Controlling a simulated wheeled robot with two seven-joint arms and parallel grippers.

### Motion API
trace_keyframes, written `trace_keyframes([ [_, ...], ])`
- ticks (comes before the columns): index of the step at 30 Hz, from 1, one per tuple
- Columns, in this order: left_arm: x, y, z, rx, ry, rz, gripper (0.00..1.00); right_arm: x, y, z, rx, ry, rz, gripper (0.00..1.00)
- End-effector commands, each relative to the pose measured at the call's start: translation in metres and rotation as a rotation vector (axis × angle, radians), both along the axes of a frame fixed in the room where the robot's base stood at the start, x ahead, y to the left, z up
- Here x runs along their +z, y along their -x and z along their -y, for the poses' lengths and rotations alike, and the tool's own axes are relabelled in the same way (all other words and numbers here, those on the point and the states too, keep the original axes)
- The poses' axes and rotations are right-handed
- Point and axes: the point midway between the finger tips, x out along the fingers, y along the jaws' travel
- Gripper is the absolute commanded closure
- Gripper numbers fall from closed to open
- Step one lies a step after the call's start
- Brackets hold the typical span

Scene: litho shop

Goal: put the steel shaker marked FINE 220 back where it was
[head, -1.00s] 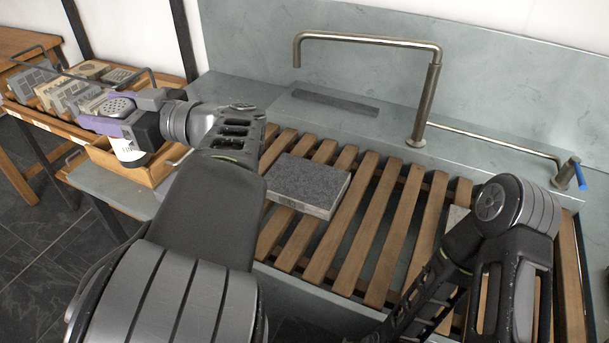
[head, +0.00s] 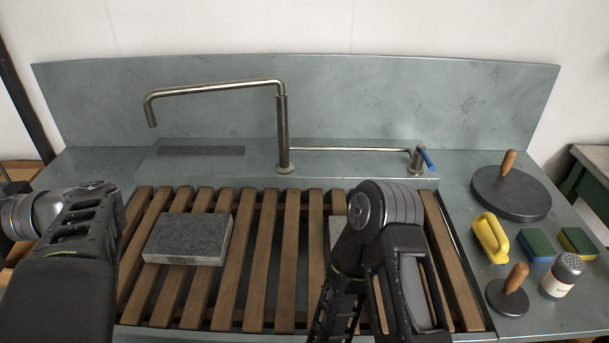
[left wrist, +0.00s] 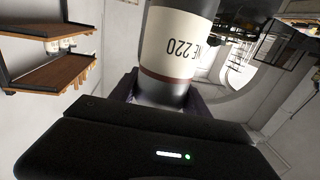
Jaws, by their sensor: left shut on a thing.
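A grey stone block (head: 188,237) lies on the wooden slatted rack (head: 253,260). A tap (head: 283,130) stands behind.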

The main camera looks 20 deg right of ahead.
Motion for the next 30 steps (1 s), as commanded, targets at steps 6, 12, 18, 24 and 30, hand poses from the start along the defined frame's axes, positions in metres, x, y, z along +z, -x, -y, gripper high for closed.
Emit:
trace_keyframes([
  [6, 0.016, -0.016, -0.002, -0.106, 0.007, 0.002, 0.94, 0.000, 0.001, 0.000, 0.000, 0.000, -0.002, 0.59],
  [12, 0.006, -0.056, 0.028, -0.461, -0.002, -0.006, 0.94, 0.000, 0.001, 0.000, 0.001, 0.000, -0.002, 0.59],
  [18, -0.032, -0.080, 0.055, -0.731, -0.003, -0.012, 0.94, 0.000, 0.001, 0.000, 0.000, 0.000, -0.003, 0.59],
  [24, -0.081, -0.091, 0.077, -0.942, 0.002, -0.014, 0.94, 0.000, 0.001, 0.000, 0.000, 0.000, -0.003, 0.59],
  [30, -0.157, -0.089, 0.105, -1.170, 0.001, -0.022, 0.94, 0.000, 0.001, 0.000, 0.000, 0.000, -0.003, 0.59],
])
